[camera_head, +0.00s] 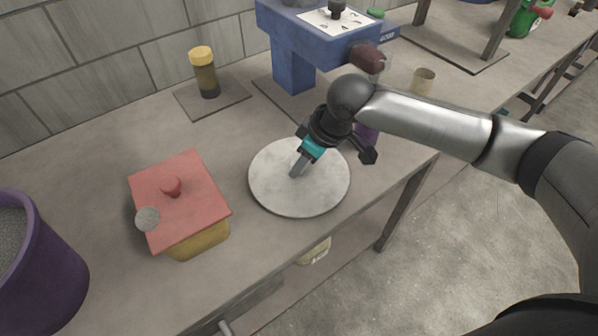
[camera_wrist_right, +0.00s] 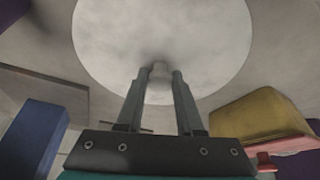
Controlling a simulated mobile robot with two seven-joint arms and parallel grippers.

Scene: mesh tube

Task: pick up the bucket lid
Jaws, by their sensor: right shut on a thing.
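A round pale grey disc, which I take as the bucket lid (camera_head: 312,198), lies flat in the middle of the worktable. It also fills the top of the right wrist view (camera_wrist_right: 165,28). My right gripper (camera_head: 297,172) comes down over the lid's middle. In the right wrist view its two fingers (camera_wrist_right: 158,80) are shut on the small knob of the lid. I cannot tell whether the lid touches the table or hangs just above it. The purple bucket (camera_head: 50,275) stands open at the left edge, with grey grainy stuff inside. My left gripper is not in view.
A yellow box with a red knobbed lid (camera_head: 185,195) stands left of the disc, with a small grey disc (camera_head: 147,218) at its corner. A yellow-capped jar (camera_head: 205,75) and a blue machine (camera_head: 293,75) stand behind. The table's front edge is close to the disc.

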